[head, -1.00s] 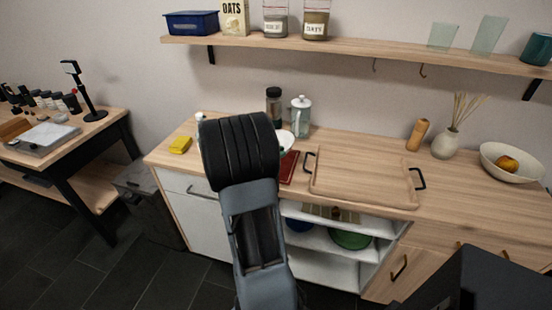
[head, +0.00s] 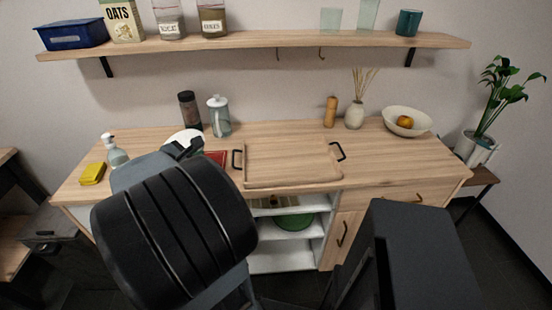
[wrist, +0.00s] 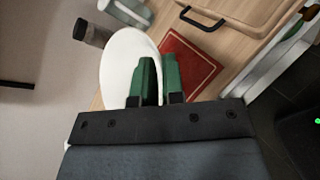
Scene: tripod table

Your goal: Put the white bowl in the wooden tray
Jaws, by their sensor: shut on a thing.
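The white bowl (wrist: 122,62) is beside and partly behind my gripper's green fingers in the wrist view. My gripper (wrist: 160,78) is shut on its rim; the fingers hide part of it. In the head view only a part of the white bowl (head: 184,138) shows above my arm, and my gripper (head: 187,149) is mostly hidden by the arm. The wooden tray (head: 290,160) lies on the counter to the right of the bowl, with a dark handle at each end. It looks empty. Its edge (wrist: 238,28) shows at the top of the wrist view.
A red board or book (wrist: 189,65) lies between bowl and tray. A dark jar (head: 189,110) and a glass press (head: 219,115) stand behind. A soap bottle (head: 115,152) and yellow sponge (head: 92,174) are left. A cream bowl with fruit (head: 407,121) stands right.

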